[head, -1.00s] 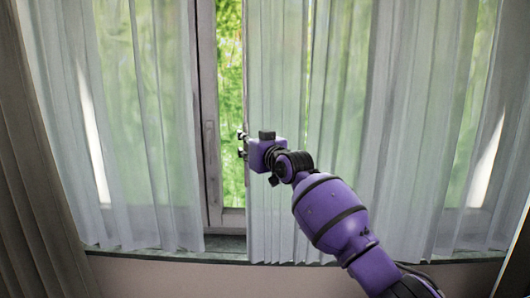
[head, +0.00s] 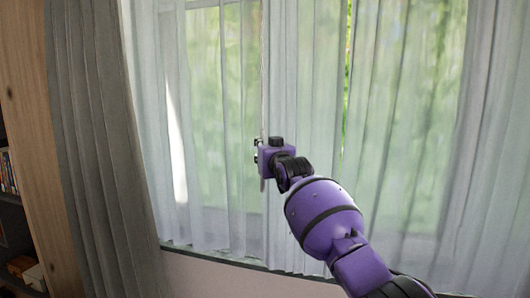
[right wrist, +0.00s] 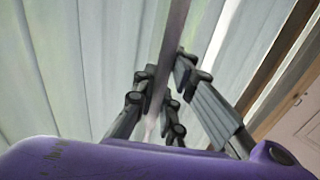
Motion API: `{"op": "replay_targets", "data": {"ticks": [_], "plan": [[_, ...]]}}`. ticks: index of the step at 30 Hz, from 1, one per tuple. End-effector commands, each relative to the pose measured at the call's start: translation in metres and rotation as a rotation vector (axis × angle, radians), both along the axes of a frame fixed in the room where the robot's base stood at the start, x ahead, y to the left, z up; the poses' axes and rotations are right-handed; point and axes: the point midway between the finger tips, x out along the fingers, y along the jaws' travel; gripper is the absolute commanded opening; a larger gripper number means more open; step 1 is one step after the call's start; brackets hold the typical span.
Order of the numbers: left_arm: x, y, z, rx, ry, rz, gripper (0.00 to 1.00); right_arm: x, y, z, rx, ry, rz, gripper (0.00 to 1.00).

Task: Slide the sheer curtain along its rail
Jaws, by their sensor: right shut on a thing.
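The sheer curtain hangs as two pale, translucent panels in front of a window. The right panel (head: 400,120) covers the right part of the view, and the left panel (head: 205,130) hangs beside it. The rail is out of view above. My left gripper is not in view.
A heavy grey curtain (head: 95,150) hangs at the left, beside a wooden shelf side (head: 30,120). Books (head: 8,172) stand on the shelf at the far left. The sill (head: 215,257) runs below the curtains, with pale wall under it.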

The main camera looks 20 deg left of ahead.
Motion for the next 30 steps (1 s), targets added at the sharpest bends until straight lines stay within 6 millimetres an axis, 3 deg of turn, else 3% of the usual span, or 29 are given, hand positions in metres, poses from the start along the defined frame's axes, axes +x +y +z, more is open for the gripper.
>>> {"op": "replay_targets", "data": {"ticks": [8,9,14,30], "plan": [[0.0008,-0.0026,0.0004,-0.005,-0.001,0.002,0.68,-0.0022,0.0039,0.0010,0.003,-0.001,0.005,0.00],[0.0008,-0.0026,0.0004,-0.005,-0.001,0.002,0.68,-0.0024,0.0041,0.0010,0.003,-0.001,0.006,0.11],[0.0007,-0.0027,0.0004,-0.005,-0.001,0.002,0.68,-0.0021,0.0037,0.0011,0.002,-0.001,0.005,0.30],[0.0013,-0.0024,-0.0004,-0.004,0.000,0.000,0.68,-0.0112,-0.0040,-0.0003,0.004,-0.001,0.006,0.30]]}}
